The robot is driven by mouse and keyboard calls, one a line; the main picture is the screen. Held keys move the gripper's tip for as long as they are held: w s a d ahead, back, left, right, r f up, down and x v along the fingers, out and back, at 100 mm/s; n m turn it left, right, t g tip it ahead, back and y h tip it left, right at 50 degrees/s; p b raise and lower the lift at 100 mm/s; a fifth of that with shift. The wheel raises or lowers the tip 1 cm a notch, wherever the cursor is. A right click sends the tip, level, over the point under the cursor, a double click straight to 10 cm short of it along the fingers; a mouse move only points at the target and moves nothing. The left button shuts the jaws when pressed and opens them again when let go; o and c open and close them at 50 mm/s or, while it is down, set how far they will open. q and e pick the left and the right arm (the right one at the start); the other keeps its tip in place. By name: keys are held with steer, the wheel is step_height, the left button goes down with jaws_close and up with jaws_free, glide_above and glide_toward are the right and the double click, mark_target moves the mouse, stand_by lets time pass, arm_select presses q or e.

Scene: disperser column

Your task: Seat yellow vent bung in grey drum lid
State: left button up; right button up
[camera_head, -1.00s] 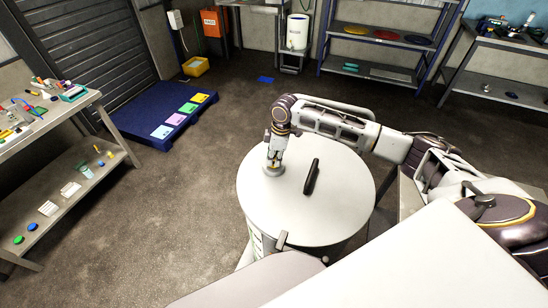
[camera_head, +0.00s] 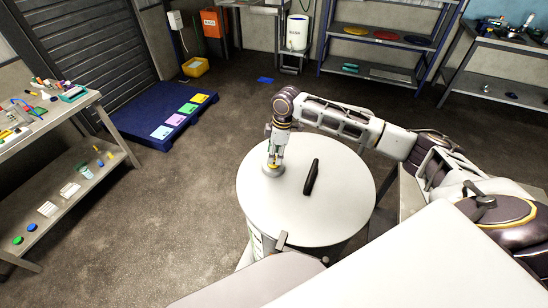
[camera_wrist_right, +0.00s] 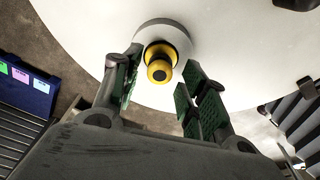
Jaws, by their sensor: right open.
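The grey drum lid (camera_head: 330,220) is a round pale disc with a black handle (camera_head: 311,177). The yellow vent bung (camera_wrist_right: 160,62) stands upright in a grey ring (camera_wrist_right: 178,28) on the lid near its left edge; I cannot tell how deep it sits. My right gripper (camera_head: 272,166) is above that ring. In the right wrist view, its green-padded fingers (camera_wrist_right: 158,92) are spread either side of the bung, with gaps between pads and bung. In the head view, the gripper largely hides the bung. My left gripper is not in view.
A workbench (camera_head: 100,97) with small tools and parts stands at the left. A blue platform (camera_head: 150,140) with coloured cards lies behind it. Shelves (camera_head: 375,72) line the back wall. The floor left of the drum is clear.

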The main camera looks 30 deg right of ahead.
step_height(320, 180, up, 9)
steer(key=d, duration=0.1)
steer(key=shift+s+d+r+b, duration=0.2)
steer(key=shift+s+b, duration=0.1)
steer(key=shift+b, duration=0.1)
steer(key=shift+s+a, duration=0.1)
steer(key=shift+a, duration=0.05)
stand_by(0.7)
